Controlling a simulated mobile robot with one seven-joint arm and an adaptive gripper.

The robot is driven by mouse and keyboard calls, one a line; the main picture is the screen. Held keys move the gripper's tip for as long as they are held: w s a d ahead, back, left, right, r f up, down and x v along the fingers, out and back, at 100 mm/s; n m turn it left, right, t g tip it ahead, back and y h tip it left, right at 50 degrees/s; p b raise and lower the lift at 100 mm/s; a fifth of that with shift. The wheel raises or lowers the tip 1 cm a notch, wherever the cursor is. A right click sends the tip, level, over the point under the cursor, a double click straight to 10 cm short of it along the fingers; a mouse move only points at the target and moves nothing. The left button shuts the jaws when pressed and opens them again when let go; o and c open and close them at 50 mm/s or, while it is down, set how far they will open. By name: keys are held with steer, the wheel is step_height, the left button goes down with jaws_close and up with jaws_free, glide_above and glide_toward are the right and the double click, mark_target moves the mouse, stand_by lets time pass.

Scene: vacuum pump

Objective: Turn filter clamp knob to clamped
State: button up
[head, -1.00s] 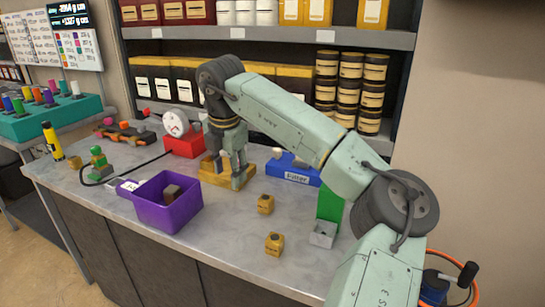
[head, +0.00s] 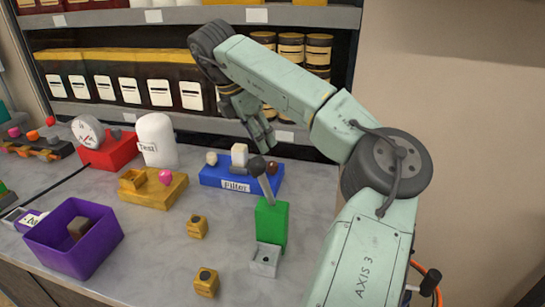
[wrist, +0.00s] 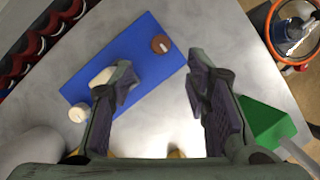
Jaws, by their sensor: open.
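The blue filter base (head: 212,180) lies on the bench with a "Filter" label on its front. On it are a pale upright block (head: 239,155), a tan knob (head: 211,158) at the left and a brown knob (head: 272,167) at the right. In the wrist view the brown knob (wrist: 161,44) has a pale mark, and the pale block (wrist: 102,77) is partly hidden by the left finger. My gripper (head: 258,127) is open and empty above the base. In the wrist view the fingers (wrist: 160,80) stand well apart, with the brown knob beyond their tips.
A green block (head: 271,222) with a dark-tipped lever stands in front of the blue base, close to my arm. A white "Test" container (head: 156,140), yellow base (head: 139,196), red gauge box (head: 108,152) and purple bin (head: 92,258) stand to the left. Shelves rise behind.

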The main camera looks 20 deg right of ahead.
steer(key=p+x, duration=0.2)
steer(key=x, duration=0.8)
steer(key=shift+s+a+p, duration=0.1)
steer(key=shift+p, duration=0.3)
steer(key=shift+c, duration=0.5)
jaws_close()
